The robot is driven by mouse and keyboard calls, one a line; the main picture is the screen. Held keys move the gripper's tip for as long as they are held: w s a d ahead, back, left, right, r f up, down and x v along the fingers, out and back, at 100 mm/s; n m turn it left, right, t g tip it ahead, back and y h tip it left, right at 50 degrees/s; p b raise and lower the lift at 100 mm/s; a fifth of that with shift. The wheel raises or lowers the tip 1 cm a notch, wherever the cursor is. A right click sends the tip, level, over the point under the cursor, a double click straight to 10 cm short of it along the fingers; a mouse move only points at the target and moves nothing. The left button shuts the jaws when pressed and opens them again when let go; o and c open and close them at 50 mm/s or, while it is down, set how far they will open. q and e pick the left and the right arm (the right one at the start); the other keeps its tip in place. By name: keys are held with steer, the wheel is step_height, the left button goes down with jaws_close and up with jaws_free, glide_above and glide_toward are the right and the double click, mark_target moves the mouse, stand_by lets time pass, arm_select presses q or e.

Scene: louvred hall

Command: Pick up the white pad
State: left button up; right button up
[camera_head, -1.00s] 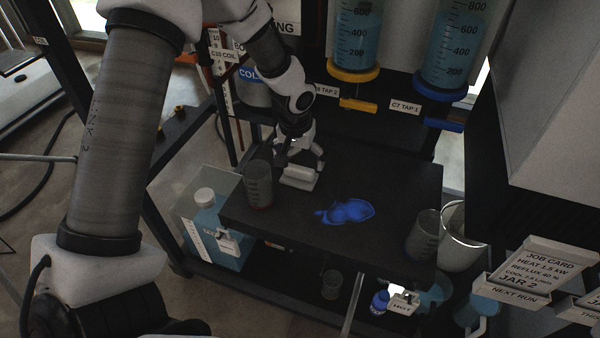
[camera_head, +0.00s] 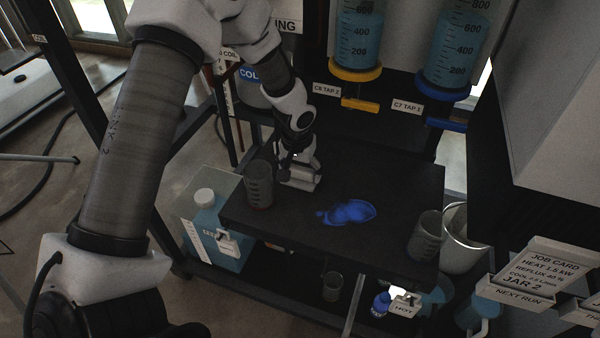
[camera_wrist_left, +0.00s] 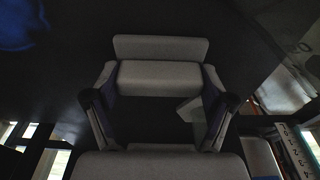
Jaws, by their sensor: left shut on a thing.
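The white pad (camera_head: 304,184) is a small pale block at the back left of the dark bench top (camera_head: 395,185). My left gripper (camera_head: 297,172) is over it, with its fingers closed on it. In the left wrist view the pad (camera_wrist_left: 160,77) spans the space between the two fingertips of my left gripper (camera_wrist_left: 160,100). Whether the pad is clear of the bench top I cannot tell. A blue spill (camera_head: 348,212) lies on the bench to the right of the pad. My right gripper is not in view.
A grey beaker (camera_head: 259,185) stands close left of the gripper. Another beaker (camera_head: 425,236) and a white bucket (camera_head: 462,240) are at the right. Blue-filled cylinders with a yellow tap (camera_head: 359,104) and a blue tap (camera_head: 444,124) hang behind the bench.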

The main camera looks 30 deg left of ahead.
mark_target(303, 168)
arm_select(q)
steer(key=shift+r, duration=0.5)
steer(key=r, duration=0.1)
steer(key=r+p, duration=0.1)
steer(key=shift+d+r, duration=0.3)
steer(key=shift+d, duration=0.05)
steer(key=w+d, duration=0.1)
steer(key=d, duration=0.4)
steer(key=w+d+p, duration=0.1)
steer(key=d, duration=0.5)
steer(key=w+d, duration=0.2)
steer(key=d, duration=0.4)
steer(key=shift+w+f, duration=0.1)
steer(key=o, duration=0.5)
steer(key=shift+a, duration=0.1)
steer(key=c, duration=0.4)
